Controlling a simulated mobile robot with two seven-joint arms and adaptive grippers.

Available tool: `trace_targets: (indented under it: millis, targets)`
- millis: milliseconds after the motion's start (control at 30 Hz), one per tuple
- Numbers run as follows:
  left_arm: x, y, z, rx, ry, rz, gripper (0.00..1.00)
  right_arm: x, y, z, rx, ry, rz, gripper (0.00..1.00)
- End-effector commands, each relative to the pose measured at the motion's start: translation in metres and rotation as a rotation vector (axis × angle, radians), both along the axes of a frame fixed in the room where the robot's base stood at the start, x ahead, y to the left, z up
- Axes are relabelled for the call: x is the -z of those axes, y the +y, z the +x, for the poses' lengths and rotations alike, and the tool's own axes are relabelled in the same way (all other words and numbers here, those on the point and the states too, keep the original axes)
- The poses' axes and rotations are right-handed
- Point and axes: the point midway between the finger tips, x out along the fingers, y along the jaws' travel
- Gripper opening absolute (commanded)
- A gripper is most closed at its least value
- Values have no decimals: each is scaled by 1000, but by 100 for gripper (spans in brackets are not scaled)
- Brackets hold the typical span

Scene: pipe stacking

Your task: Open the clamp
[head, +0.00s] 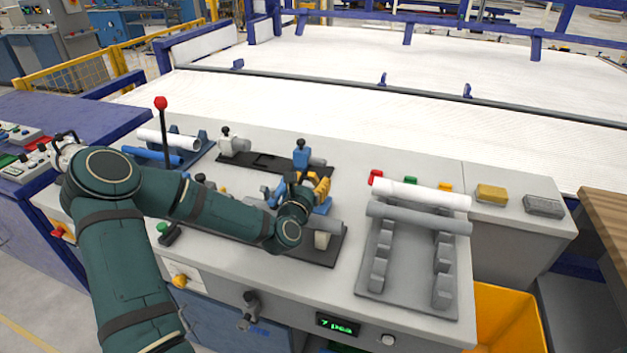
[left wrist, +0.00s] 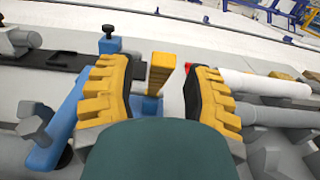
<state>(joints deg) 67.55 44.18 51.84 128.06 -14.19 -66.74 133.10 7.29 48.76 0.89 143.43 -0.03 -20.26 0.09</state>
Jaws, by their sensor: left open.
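The clamp is at the middle of the bench, largely hidden behind my left gripper in the head view. Its blue part (head: 322,207) shows just right of the gripper. In the left wrist view a yellow upright handle (left wrist: 160,72) rises above a blue part (left wrist: 150,105). My left gripper (head: 314,184) is open, and its yellow ridged pads stand on either side of the handle in the left wrist view (left wrist: 158,88). A gap shows on each side of the handle. My right gripper is not in view.
A rack (head: 379,284) on the right holds a white pipe (head: 422,194) and a grey pipe (head: 418,217). A red-knobbed lever (head: 161,104) stands at left. A blue fixture (head: 301,153) is behind the gripper. A yellow bin (head: 507,315) is at front right.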

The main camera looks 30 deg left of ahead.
Motion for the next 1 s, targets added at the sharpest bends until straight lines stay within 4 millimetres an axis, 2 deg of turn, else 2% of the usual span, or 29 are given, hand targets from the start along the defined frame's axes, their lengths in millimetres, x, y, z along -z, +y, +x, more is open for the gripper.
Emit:
trace_targets:
  millis: [200,500,533,667,1000]
  targets:
    - [1,4,16,-1,1,-1,50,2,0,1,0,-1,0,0]
    - [1,5,18,-1,2,0,50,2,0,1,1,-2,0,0]
    - [1,5,18,-1,2,0,46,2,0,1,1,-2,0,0]
    - [1,5,18,-1,1,0,0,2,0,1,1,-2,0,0]
    - [0,5,18,-1,1,0,0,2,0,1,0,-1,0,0]
